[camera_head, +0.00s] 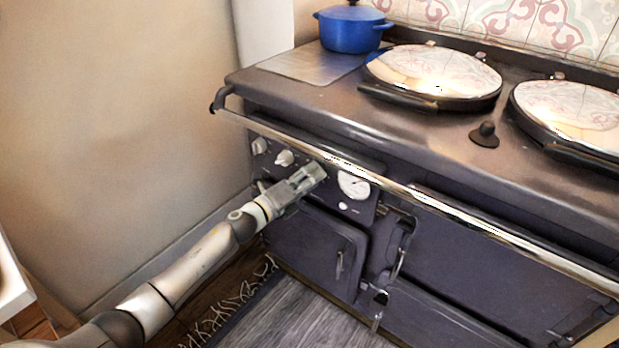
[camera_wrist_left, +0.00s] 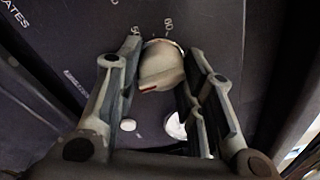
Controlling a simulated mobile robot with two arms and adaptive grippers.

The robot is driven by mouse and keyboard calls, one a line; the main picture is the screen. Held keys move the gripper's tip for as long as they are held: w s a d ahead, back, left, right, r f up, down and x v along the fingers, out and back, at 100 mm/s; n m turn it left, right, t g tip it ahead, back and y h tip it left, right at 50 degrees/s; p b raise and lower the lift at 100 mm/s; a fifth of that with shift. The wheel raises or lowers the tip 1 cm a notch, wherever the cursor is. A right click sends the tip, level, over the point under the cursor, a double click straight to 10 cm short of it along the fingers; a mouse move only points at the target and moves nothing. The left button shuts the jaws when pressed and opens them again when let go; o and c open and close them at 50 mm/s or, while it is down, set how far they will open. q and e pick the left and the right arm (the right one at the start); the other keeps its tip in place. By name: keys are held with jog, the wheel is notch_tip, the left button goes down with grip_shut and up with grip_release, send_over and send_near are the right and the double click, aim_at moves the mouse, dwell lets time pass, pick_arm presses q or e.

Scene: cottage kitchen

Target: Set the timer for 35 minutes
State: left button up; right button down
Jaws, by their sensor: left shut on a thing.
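My left gripper (camera_head: 318,172) reaches the control panel at the front left of the dark range cooker. In the left wrist view its two fingers (camera_wrist_left: 160,88) are on either side of a cream knob (camera_wrist_left: 162,66), which I take as the timer knob, and are shut on it. The knob has a red mark on its near end, and small white numerals are printed on the dark panel around it. I cannot read the setting clearly. In the head view the gripper hides this knob. My right gripper is in neither view.
Two cream knobs (camera_head: 259,146) (camera_head: 284,158) sit left of the gripper, and a round white gauge (camera_head: 353,186) sits right. A chrome rail (camera_head: 400,192) runs along the cooker front just above. Two domed lids (camera_head: 435,72) and a blue pot (camera_head: 352,28) are on top.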

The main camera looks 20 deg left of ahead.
pick_arm(q)
jog(key=shift+f, duration=0.15)
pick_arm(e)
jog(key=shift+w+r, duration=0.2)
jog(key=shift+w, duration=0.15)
pick_arm(q)
jog(key=o, duration=1)
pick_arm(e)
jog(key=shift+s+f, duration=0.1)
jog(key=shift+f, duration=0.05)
pick_arm(q)
jog(key=v, duration=1.2)
